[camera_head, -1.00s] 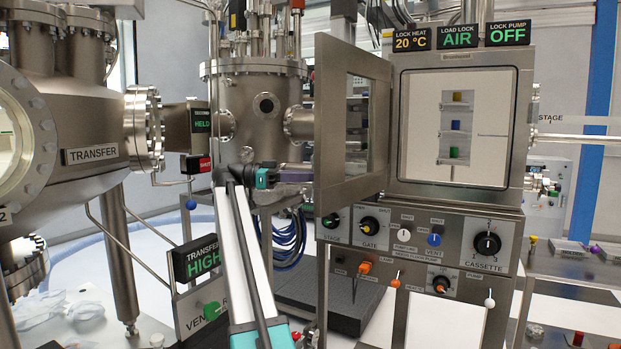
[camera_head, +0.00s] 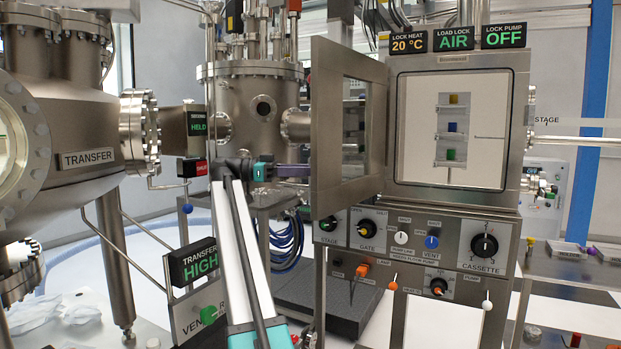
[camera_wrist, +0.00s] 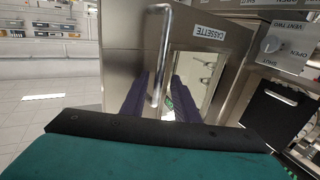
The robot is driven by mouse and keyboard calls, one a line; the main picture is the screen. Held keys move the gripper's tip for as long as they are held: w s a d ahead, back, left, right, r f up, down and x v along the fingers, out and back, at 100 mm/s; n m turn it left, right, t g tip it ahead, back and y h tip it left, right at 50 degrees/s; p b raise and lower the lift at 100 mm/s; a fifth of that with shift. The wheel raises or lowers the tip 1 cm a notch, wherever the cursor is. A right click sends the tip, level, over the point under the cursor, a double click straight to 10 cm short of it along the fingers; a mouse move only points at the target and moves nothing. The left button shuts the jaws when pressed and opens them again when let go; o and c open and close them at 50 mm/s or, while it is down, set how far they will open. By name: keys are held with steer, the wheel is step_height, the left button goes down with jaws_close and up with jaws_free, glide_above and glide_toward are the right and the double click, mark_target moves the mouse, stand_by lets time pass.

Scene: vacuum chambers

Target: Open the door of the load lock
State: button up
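The load lock door (camera_head: 376,130) is a steel frame with a window. It stands swung out to the left of the load lock chamber (camera_head: 508,130), whose front opening is uncovered. In the wrist view the door (camera_wrist: 120,45) carries a bar handle (camera_wrist: 158,50) close ahead of my gripper. My gripper (camera_wrist: 162,98) has its two purple fingers apart, with the door's window showing between them. In the head view it is at the door's outer left side, its tips partly hidden. I cannot tell whether a finger touches the handle or door.
Inside the chamber, a cassette (camera_head: 451,145) holds yellow, blue and green pieces. A panel (camera_head: 465,270) with knobs and levers lies below. The transfer chamber (camera_head: 70,130) stands at left. The load lock display (camera_head: 456,39) reads AIR and the pump display (camera_head: 504,35) reads OFF.

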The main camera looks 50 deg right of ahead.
mark_target(317, 170)
steer(key=shift+s+a+r+p, duration=0.1)
steer(key=shift+s+a+r, duration=0.3)
steer(key=shift+s+a, duration=1.5)
steer(key=shift+s+a+r+p, duration=0.15)
steer(key=shift+s+a+r, duration=0.3)
steer(key=shift+s+a, duration=1.45)
steer(key=shift+s+a+r+p, duration=0.1)
steer(key=shift+s+a+r, duration=0.3)
steer(key=shift+s+a, duration=1.5)
steer(key=shift+d, duration=0.15)
steer(key=shift+c, duration=0.3)
